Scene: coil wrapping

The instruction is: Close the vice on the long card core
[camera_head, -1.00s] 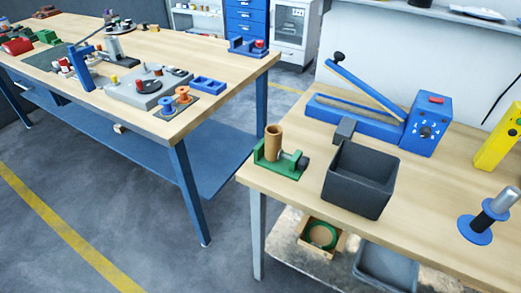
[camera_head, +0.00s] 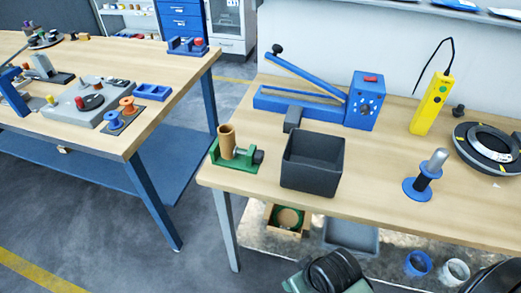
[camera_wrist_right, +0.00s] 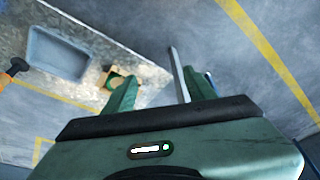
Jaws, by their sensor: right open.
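The tan card core (camera_head: 227,142) stands upright in the green vice (camera_head: 240,167) at the left front corner of the right-hand workbench. The vice has a grey screw and a dark knob (camera_head: 258,157) on its right side. I cannot tell whether its jaw touches the core. My right gripper (camera_wrist_right: 160,92) is open and empty in the right wrist view, pointing over the floor and low shelf, away from the vice. In the head view, a green and black part of my arm shows at the bottom edge. My left gripper is not in view.
A black bin (camera_head: 312,165) stands right of the vice, with a blue lever machine (camera_head: 330,100) behind. A blue-based spindle (camera_head: 423,180) and a yellow handheld device (camera_head: 431,103) are farther right. A second workbench (camera_head: 165,105) stands left across a floor gap.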

